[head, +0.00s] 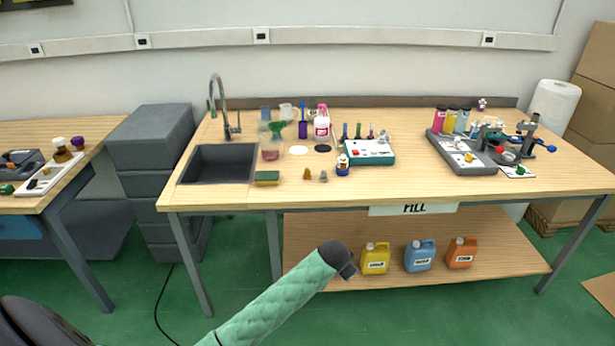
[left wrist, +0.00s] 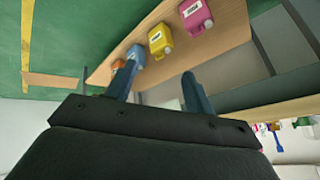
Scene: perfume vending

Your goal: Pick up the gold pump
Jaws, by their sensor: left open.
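A small gold-brown piece (head: 307,174), which looks like the gold pump, stands on the bench top near its front edge, right of the sponge. A similar grey piece (head: 323,176) stands just right of it. My left gripper (head: 345,262) is below and in front of the bench top, by the lower shelf, well apart from the gold piece. In the left wrist view its two fingers (left wrist: 157,88) are spread with nothing between them. The gold piece cannot be made out in that view. My right gripper is not in view.
A sink (head: 217,164) and sponge (head: 267,178) lie left of the gold piece. A white-topped teal box (head: 368,152) and small bottle (head: 342,165) are to its right. The bench front edge lies above my left gripper. Yellow (head: 376,258), blue (head: 419,256) and orange (head: 461,253) jugs stand on the lower shelf.

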